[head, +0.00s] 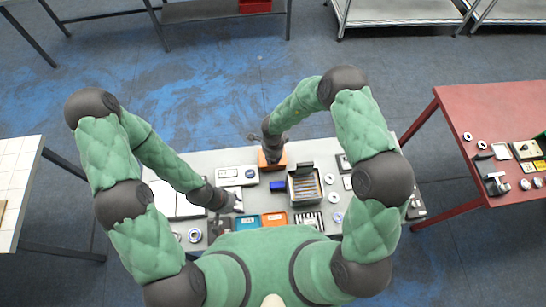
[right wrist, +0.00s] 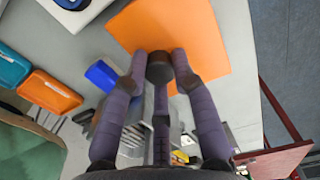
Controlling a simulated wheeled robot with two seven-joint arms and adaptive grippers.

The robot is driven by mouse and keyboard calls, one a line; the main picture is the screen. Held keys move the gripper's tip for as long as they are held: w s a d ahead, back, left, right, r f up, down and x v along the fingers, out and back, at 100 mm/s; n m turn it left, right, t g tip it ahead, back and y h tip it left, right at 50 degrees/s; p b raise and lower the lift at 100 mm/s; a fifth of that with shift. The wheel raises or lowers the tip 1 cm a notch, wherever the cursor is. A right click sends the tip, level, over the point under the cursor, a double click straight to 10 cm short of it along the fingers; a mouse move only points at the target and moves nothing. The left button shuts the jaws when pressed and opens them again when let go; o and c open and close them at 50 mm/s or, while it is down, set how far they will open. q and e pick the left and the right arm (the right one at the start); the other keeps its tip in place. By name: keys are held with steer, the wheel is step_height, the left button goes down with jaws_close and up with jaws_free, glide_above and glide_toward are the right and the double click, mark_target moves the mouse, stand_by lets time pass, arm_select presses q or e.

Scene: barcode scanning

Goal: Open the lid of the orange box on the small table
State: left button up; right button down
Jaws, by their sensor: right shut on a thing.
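The orange box (head: 268,163) stands at the back edge of the small grey table (head: 316,160). In the right wrist view its flat orange top (right wrist: 205,25) fills the upper middle. My right gripper (head: 273,145) is over the box. Whether the lid is raised from the box cannot be told. My left gripper (head: 236,203) hangs over the table's left part, away from the box; its fingers are too small to judge.
Blue and orange trays (head: 274,219) lie near the front edge. A red table (head: 500,110) stands at the right.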

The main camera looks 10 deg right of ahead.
steer(key=shift+w+r+g+p, duration=0.4)
steer(key=shift+r+g+p, duration=0.45)
steer(key=shift+p, duration=2.25)
steer(key=shift+w+f+g, duration=0.1)
steer(key=shift+w+g, duration=0.1)
steer(key=shift+g, duration=0.35)
steer(key=shift+w+g+b, duration=0.3)
steer(key=shift+g, duration=0.3)
steer(key=shift+w+r+g, duration=0.1)
steer(key=shift+r+g, duration=0.15)
steer(key=shift+g, duration=0.05)
steer(key=shift+w+r+g, duration=0.15)
steer(key=shift+r+g, duration=0.1)
steer(key=shift+g, duration=0.25)
steer(key=g+p, duration=0.1)
steer(key=p, duration=0.3)
steer(key=shift+w+r, duration=0.3)
steer(key=shift+w+p, duration=0.15)
steer(key=shift+p, duration=0.9)
steer(key=shift+f+g, duration=0.1)
steer(key=shift+g, duration=0.2)
